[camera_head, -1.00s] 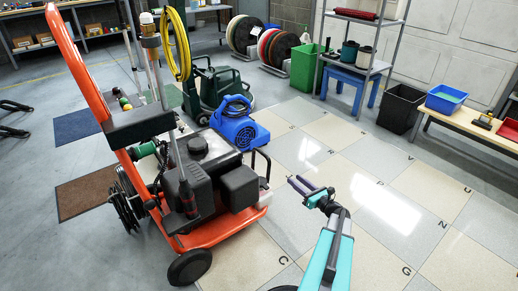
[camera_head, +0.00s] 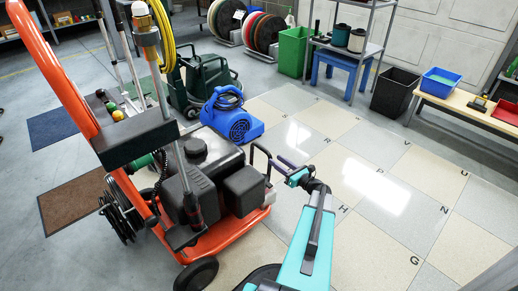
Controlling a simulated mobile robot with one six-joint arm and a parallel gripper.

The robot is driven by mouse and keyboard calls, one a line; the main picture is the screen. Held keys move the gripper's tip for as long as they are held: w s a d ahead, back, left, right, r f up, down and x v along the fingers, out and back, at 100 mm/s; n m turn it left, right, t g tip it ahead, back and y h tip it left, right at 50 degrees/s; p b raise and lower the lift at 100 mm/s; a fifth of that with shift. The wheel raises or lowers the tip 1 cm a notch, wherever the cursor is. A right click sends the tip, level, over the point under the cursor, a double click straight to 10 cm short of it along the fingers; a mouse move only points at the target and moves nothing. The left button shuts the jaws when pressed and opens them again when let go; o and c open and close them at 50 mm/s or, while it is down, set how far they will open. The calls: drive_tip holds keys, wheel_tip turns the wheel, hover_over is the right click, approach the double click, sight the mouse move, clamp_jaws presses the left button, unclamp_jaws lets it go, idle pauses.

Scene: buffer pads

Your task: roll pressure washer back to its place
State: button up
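The pressure washer (camera_head: 215,172) stands upright on its wheels at left centre. It has a tall orange frame, a black engine, a hose reel (camera_head: 122,208) and a black wand. A black looped bar (camera_head: 263,158) sticks up at its right end. My gripper (camera_head: 277,163) is at this bar, at the end of my teal arm. Its two fingers look apart, close to the bar. Whether they touch it or lie on both sides of it is hard to see.
A blue blower (camera_head: 236,122) and a dark green machine (camera_head: 190,82) stand just behind the washer. Brown (camera_head: 75,198) and dark blue (camera_head: 62,127) mats lie left. A green bin (camera_head: 293,52), black bin (camera_head: 394,92) and wooden bench (camera_head: 462,112) line the back right. The tiled floor at right is clear.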

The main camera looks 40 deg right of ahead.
drive_tip(key=shift+s+d, duration=0.15)
drive_tip(key=shift+d, duration=0.05)
drive_tip(key=shift+d, duration=0.1)
drive_tip(key=b, duration=0.4)
approach(257, 145)
drive_tip(key=w, duration=0.4)
drive_tip(key=w+f, duration=0.1)
drive_tip(key=w, duration=0.1)
drive_tip(key=shift+w+d, duration=0.3)
drive_tip(key=shift+d, duration=0.1)
drive_tip(key=shift+w+r+b, duration=0.1)
drive_tip(key=shift+w+b, duration=0.3)
drive_tip(key=shift+w, duration=0.5)
